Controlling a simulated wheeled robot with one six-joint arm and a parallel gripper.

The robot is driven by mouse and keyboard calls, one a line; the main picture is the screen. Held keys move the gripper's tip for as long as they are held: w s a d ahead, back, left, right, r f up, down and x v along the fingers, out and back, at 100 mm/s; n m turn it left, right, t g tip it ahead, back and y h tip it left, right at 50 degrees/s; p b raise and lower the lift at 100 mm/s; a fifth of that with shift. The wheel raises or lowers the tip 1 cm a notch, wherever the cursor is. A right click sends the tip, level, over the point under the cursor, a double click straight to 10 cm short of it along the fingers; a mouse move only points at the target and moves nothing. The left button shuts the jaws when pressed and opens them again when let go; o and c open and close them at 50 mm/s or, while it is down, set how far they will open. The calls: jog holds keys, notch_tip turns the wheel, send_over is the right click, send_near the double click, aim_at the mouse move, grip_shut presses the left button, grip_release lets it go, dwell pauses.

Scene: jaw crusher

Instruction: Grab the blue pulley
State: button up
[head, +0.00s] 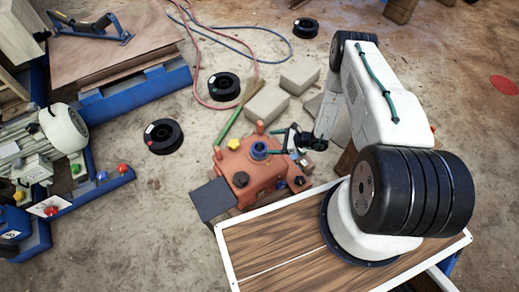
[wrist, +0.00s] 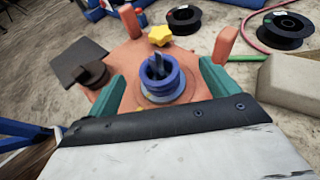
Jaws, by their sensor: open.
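The blue pulley (head: 259,150) stands upright on top of an orange-red housing (head: 240,163). In the wrist view the blue pulley (wrist: 161,84) shows as a ribbed blue piece with a dark shaft in its middle. My gripper (head: 272,142) reaches in from the right, close beside the pulley. In the wrist view my gripper (wrist: 160,92) is open, with one teal finger on each side of the pulley and visible gaps between. Whether the fingertips reach fully around it, I cannot tell.
A yellow star knob (wrist: 159,36) and orange posts (wrist: 225,42) rise from the housing (wrist: 118,58) near the pulley. A black round knob (wrist: 92,74) is at left. Grey blocks (head: 267,105) lie behind the housing. Black spools (head: 163,136) lie on the open floor.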

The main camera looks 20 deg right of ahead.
aim_at(259, 147)
jog(key=shift+s+f+m, duration=0.3)
jog(key=shift+s+f, duration=0.1)
jog(key=shift+f, duration=0.4)
jog(key=shift+a+f, duration=0.2)
jog(key=shift+f, duration=0.15)
jog(key=x, duration=0.7)
jog(key=shift+w+f, duration=0.15)
jog(key=c, duration=1.3)
